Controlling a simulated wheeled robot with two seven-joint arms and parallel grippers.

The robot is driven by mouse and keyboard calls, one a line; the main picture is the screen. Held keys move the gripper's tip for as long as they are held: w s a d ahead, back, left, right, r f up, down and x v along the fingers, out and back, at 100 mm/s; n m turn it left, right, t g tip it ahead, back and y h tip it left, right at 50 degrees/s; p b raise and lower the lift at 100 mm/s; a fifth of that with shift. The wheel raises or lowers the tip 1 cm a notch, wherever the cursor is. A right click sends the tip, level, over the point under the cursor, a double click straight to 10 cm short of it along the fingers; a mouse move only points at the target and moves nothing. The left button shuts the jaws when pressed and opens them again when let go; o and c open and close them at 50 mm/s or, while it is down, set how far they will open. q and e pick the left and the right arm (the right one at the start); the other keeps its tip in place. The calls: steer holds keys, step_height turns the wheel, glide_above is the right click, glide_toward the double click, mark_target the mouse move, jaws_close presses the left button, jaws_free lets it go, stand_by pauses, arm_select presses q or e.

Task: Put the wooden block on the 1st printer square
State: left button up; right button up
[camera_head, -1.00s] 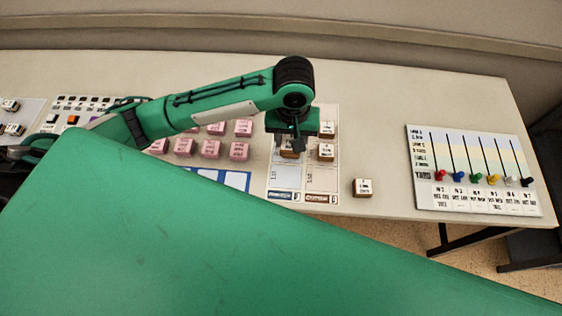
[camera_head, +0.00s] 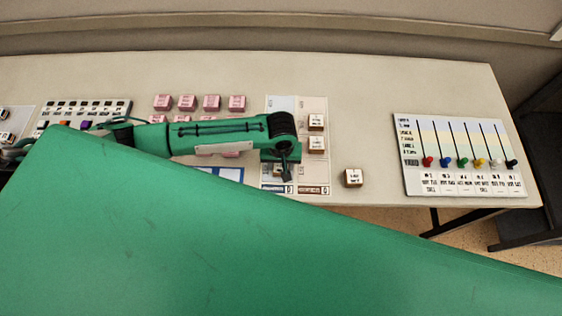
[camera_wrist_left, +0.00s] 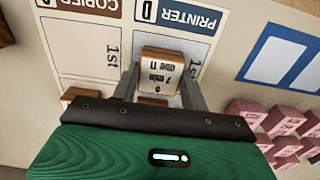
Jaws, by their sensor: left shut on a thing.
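My left gripper (camera_head: 286,174) is over the left column of the printer and copier sheet (camera_head: 313,176), near its front end. In the left wrist view its fingers (camera_wrist_left: 160,82) are shut on a wooden block (camera_wrist_left: 163,68) with a white printed top. The block is over the printer square (camera_wrist_left: 197,45) marked 1st, below the PRINTER label. I cannot tell whether it touches the sheet. In the head view the block is mostly hidden by the gripper. A brown edge (camera_wrist_left: 152,101) shows beneath the block, partly hidden. My right gripper is not in view.
Two blocks (camera_head: 316,122) (camera_head: 317,144) stand in the copier column. A loose block (camera_head: 353,178) sits right of the sheet, near the table edge. Several pink blocks (camera_head: 211,102) stand to the left. A board with coloured knobs (camera_head: 462,190) lies at right.

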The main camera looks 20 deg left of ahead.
mark_target(281, 166)
arm_select(q)
steer(key=shift+f, duration=0.15)
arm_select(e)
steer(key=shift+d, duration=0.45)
arm_select(q)
steer(key=o, duration=1)
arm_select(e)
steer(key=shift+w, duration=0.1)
arm_select(q)
step_height(281, 166, up, 12)
steer(key=shift+r+b, duration=0.2)
steer(key=shift+b, duration=1)
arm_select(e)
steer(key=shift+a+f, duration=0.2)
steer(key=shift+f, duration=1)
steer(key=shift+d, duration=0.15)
arm_select(q)
steer(key=shift+s+f, duration=0.1)
